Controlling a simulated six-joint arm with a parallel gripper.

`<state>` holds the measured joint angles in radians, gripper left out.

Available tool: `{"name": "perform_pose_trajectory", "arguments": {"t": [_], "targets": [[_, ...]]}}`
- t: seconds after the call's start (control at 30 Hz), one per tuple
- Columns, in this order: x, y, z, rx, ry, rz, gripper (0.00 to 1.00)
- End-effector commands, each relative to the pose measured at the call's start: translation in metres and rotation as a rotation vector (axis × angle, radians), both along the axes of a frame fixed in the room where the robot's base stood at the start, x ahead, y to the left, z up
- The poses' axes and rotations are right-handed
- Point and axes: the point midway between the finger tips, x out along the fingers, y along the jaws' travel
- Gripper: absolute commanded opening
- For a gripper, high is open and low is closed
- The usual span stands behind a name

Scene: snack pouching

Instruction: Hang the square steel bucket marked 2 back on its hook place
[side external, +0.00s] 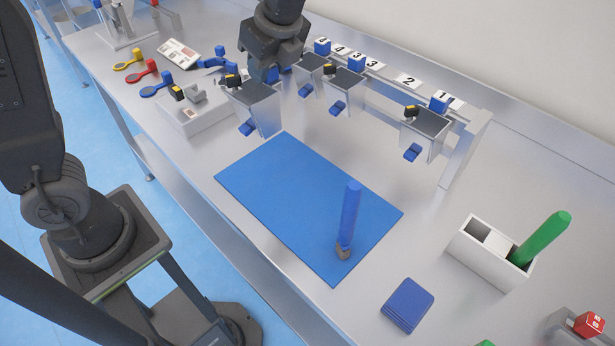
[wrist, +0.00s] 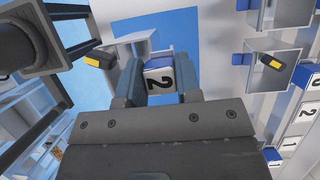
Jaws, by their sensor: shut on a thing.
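The square steel bucket marked 2 (side external: 258,105) hangs from my gripper (side external: 270,72) at the left end of the row of buckets, above the bench. In the wrist view my gripper (wrist: 158,80) is shut on the bucket's blue-and-white tab (wrist: 160,75), which shows a 2. Part of the bucket's grey body (wrist: 135,45) shows beyond the fingers; the rest is hidden. The rail (side external: 465,108) runs along the back with numbered labels. Its label 2 (side external: 408,80) has no bucket in front of it.
Another bucket (side external: 425,125) hangs near label 1, and two more (side external: 342,85) hang near labels 3 and 4.

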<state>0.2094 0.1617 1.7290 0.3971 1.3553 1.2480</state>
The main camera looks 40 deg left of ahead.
Motion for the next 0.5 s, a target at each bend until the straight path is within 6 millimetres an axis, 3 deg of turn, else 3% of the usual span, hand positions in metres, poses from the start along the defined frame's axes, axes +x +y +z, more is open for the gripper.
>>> {"name": "perform_pose_trajectory", "arguments": {"t": [0.5], "targets": [[0.012,-0.099,-0.059,-0.001,0.001,-0.01,0.0]]}}
